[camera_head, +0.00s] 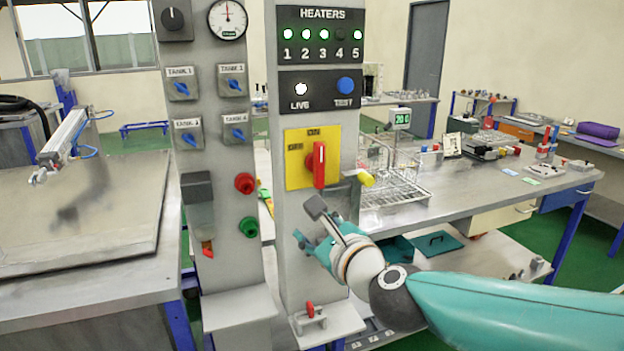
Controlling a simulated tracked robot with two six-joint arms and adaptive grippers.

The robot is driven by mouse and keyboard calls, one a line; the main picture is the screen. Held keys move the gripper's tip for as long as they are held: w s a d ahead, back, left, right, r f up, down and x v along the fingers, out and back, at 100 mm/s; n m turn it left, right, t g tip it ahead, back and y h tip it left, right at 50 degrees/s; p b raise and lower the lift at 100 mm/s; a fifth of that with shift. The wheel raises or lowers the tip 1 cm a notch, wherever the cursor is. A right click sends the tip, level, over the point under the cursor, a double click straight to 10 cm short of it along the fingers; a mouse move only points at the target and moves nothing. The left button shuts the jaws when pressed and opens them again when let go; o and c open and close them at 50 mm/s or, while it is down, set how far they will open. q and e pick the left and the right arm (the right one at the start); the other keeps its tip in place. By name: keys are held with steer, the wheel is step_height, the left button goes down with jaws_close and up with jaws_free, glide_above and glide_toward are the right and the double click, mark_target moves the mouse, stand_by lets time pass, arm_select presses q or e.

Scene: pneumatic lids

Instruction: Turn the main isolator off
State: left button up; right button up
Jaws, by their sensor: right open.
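The main isolator is a red handle (319,165) on a yellow plate (297,172) marked ON at the top and OFF at the left. The plate is on the front of a grey column. The handle stands upright, in line with the ON mark. My right gripper (308,223) is open and empty, just below the yellow plate and apart from the handle. My right arm comes in from the lower right. My left gripper is not in view.
A heaters panel (318,39) and a live/test panel (320,90) sit above the isolator; the live lamp is lit. A yellow knob (366,178) sticks out close to its right. Another column (217,140) with tank knobs stands at left. A wire basket (393,185) is on the bench behind.

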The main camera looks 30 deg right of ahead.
mark_target(321, 157)
steer(key=s+d+r+m+t+h, duration=0.2)
steer(key=s+d+r+m, duration=0.2)
steer(key=s+r+m, duration=0.4)
steer(key=shift+n, duration=0.4)
steer(key=x, duration=0.6)
steer(key=a+x, duration=0.1)
steer(key=x, duration=0.5)
steer(key=b+x, duration=0.1)
steer(key=x, duration=0.5)
steer(key=shift+w+a+r, duration=0.1)
steer(key=shift+w+r, duration=0.1)
steer(key=shift+w, duration=0.2)
